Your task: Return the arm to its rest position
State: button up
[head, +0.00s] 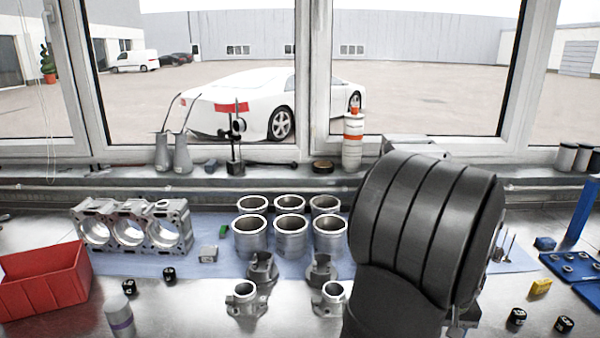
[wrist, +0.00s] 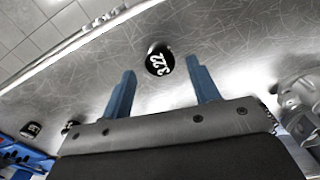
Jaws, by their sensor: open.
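My gripper (wrist: 163,71) shows in the wrist view with its two blue fingers spread apart and nothing between them. A round black piece marked with white digits (wrist: 158,58) lies on the scratched metal bench beyond the fingertips, apart from them. In the head view my large dark arm link rises at the right of centre and hides part of the bench. My gripper's fingers cannot be made out in the head view.
A grey engine block (head: 135,228), several metal cylinders (head: 289,235) and piston parts (head: 246,298) stand left of my arm. A red bin (head: 45,280) is at far left. Blue trays (head: 572,268) and a yellow block (head: 540,287) lie at right. Windows close off the back.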

jog(key=shift+f, duration=1.4)
notch_tip(320, 180, up, 12)
jog(key=f, duration=0.1)
notch_tip(320, 180, down, 12)
jog(key=shift+f, duration=0.1)
jog(key=r, duration=0.5)
jog(key=shift+s+d+r, duration=0.1)
jog(key=shift+s+d, duration=0.05)
jog(key=shift+s, duration=0.1)
jog(key=s+d+r, duration=0.3)
jog(key=s+r, duration=0.4)
jog(key=s, duration=0.4)
jog(key=w+a+n, duration=0.3)
jog(key=w+a, duration=0.3)
jog(key=w, duration=0.3)
jog(key=w+a+n, duration=0.3)
jog(key=w+a, duration=0.3)
jog(key=w, duration=0.4)
jog(key=w+a+n, duration=0.2)
jog(key=w+a, duration=0.3)
jog(key=a, duration=0.5)
jog(key=w+a+n, duration=0.3)
jog(key=w+a, duration=0.2)
jog(key=a, duration=0.6)
jog(key=shift+a+f, duration=0.15)
